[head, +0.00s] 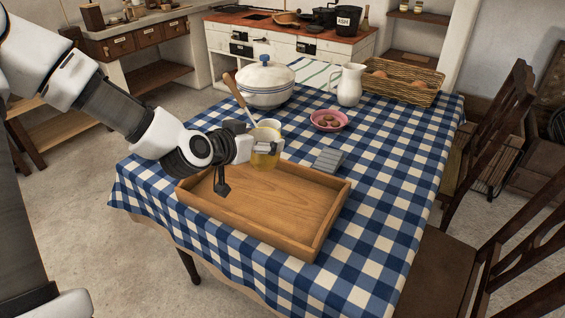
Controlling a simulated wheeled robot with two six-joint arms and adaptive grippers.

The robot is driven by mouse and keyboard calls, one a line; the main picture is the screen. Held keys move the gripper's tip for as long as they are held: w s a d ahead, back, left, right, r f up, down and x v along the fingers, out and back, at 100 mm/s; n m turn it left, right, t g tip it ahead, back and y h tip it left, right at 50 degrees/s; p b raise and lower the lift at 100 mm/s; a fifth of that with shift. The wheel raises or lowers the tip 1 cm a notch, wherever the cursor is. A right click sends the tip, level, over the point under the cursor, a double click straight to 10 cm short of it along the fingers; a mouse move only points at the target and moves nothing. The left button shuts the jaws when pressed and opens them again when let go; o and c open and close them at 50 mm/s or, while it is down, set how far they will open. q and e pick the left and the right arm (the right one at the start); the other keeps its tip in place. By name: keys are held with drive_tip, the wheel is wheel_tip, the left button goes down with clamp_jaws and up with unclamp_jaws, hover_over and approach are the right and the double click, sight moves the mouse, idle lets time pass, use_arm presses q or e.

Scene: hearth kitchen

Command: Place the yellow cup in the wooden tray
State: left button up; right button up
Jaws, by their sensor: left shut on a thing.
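The yellow cup (265,160) is in my left gripper (256,152), at the far left part of the wooden tray (318,235). The left gripper is shut on the cup, and its fingers hide part of it. The cup looks upright and overlaps the tray's back wall in the picture; I cannot tell how high it is above the tray floor. The tray is a shallow brown box, and the visible part of its floor is empty. It lies on the near part of the checked table. My right gripper is not in view.
Behind the cup are a white container (270,124) and a wooden-handled utensil (237,92). Chairs (487,125) line the right side.

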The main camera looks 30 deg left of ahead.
sight(253, 161)
use_arm(q)
drive_tip(key=f, duration=0.1)
drive_tip(key=s+f+b, duration=0.1)
drive_tip(key=f, duration=0.2)
drive_tip(key=shift+s+f+b, duration=0.3)
drive_tip(key=shift+f, duration=0.1)
drive_tip(key=f, duration=0.2)
drive_tip(key=f+b, duration=0.1)
drive_tip(key=f, duration=0.1)
drive_tip(key=shift+w+f, duration=0.1)
drive_tip(key=shift+w, duration=0.25)
drive_tip(key=shift+f, duration=0.2)
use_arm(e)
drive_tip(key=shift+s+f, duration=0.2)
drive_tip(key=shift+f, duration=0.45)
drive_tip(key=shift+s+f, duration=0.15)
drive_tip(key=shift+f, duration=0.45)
use_arm(q)
drive_tip(key=shift+s, duration=0.1)
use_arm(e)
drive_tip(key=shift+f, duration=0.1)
use_arm(q)
drive_tip(key=o, duration=1.2)
drive_tip(key=shift+f, duration=0.1)
drive_tip(key=shift+c, duration=0.2)
